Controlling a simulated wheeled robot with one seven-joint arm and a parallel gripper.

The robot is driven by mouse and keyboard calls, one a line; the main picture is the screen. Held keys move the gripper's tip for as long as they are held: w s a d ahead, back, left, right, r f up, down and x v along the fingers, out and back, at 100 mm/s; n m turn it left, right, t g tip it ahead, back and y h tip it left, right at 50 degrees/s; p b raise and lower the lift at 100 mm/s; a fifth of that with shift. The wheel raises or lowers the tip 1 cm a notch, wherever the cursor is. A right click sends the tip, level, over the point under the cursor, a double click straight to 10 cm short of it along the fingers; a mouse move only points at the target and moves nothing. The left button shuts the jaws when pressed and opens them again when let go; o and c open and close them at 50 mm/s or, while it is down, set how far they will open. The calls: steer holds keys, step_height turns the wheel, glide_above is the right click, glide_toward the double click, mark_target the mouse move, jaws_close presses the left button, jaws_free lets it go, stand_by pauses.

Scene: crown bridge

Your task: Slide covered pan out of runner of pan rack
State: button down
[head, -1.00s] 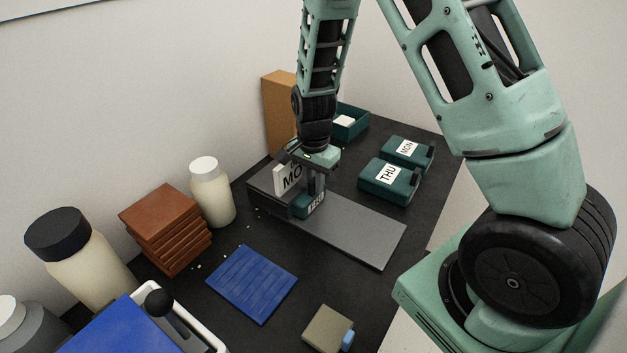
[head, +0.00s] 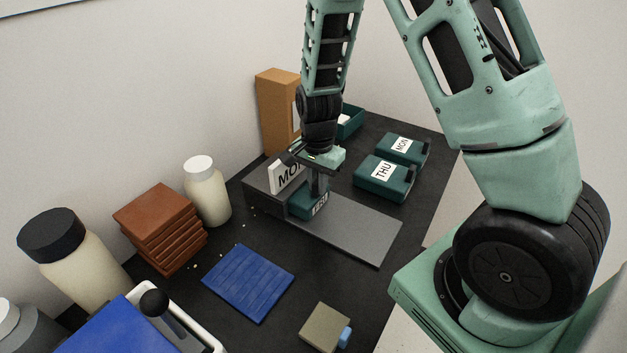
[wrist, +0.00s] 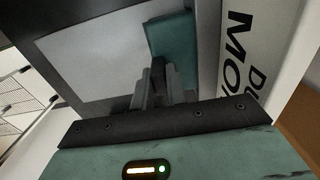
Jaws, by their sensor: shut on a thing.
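A small teal covered pan (head: 302,204) with a label on its front end sits at the grey pan rack (head: 262,186), at the near edge of the rack's block. My gripper (head: 318,187) points down and is shut on the pan's dark handle. In the wrist view the fingers (wrist: 158,82) close around the handle, with the teal pan (wrist: 172,38) beyond. A white sign (head: 286,179) starting "MO" stands on the rack and partly hides its runner. A flat grey plate (head: 355,228) extends from the rack toward the right. The pan's rear is hidden.
Two teal boxes labelled MON (head: 403,148) and THU (head: 384,177) stand at the right. A teal tray (head: 351,122) and brown box (head: 275,112) stand behind. A blue mat (head: 248,283), brown stack (head: 160,228) and white bottle (head: 207,190) are left. The grey plate is clear.

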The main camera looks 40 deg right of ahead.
steer(key=shift+s+d, duration=0.25)
steer(key=shift+s, duration=0.35)
steer(key=shift+s+d, duration=0.25)
steer(key=shift+s, duration=0.35)
steer(key=shift+s, duration=0.15)
steer(key=shift+s+d+b, duration=0.2)
steer(key=shift+s+d, duration=0.1)
steer(key=shift+s, duration=0.45)
steer(key=shift+s+d+b, duration=0.15)
steer(key=shift+s+d, duration=0.15)
steer(key=shift+s, duration=0.4)
steer(key=shift+s+d+b, duration=0.2)
steer(key=shift+s+d, duration=0.1)
steer(key=shift+s, duration=0.45)
steer(key=shift+s+d+b, duration=0.15)
steer(key=shift+s+d, duration=0.15)
steer(key=shift+s, duration=0.45)
steer(key=shift+s+d+b, duration=0.15)
steer(key=shift+s+d, duration=0.15)
steer(key=shift+s, duration=0.4)
steer(key=shift+r, duration=0.1)
step_height(320, 180, up, 6)
steer(key=p, duration=0.6)
